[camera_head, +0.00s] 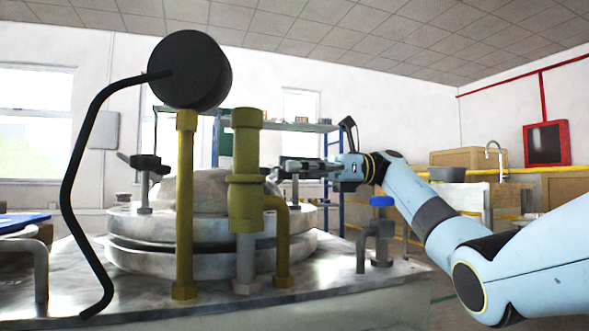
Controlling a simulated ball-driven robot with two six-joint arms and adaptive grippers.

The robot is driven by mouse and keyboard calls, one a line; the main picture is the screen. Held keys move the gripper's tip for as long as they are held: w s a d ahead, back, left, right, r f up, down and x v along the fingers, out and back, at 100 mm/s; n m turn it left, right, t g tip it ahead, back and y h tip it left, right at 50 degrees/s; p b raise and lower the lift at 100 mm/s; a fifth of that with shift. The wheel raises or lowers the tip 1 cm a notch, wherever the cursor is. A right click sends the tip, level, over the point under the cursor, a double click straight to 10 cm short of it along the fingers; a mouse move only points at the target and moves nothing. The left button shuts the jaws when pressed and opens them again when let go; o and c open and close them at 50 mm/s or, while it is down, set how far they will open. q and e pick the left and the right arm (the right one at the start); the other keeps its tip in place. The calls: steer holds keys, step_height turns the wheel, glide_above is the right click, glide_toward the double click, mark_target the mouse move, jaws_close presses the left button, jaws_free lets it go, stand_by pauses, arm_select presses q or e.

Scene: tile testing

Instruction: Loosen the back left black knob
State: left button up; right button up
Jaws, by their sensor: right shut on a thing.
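A round metal lid (122,222) with a pale domed centre sits on the tile testing machine. A black knob (147,161) on a metal bolt stands at the lid's left side. My right gripper (285,169) reaches in from the right at the lid's right side, behind the yellow pipe (246,180). It is shut on a black knob (268,172), which is mostly hidden by the fingers and the pipe. A metal bolt (295,188) shows below the fingers. My left gripper is not in view.
A thin yellow pipe (184,215) carries a large black gauge (190,70) in front of the lid. A bent black rod (73,200) runs down at left. A blue-handled valve (382,202) stands at right on the metal tabletop (345,280). Shelves and boxes are behind.

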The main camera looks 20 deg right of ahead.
steer(key=shift+f, duration=0.1)
steer(key=o, duration=1.2)
steer(key=shift+o, duration=0.2)
steer(key=shift+d, duration=0.15)
steer(key=d, duration=1.1)
steer(key=shift+w+d, duration=0.35)
steer(key=shift+d, duration=0.05)
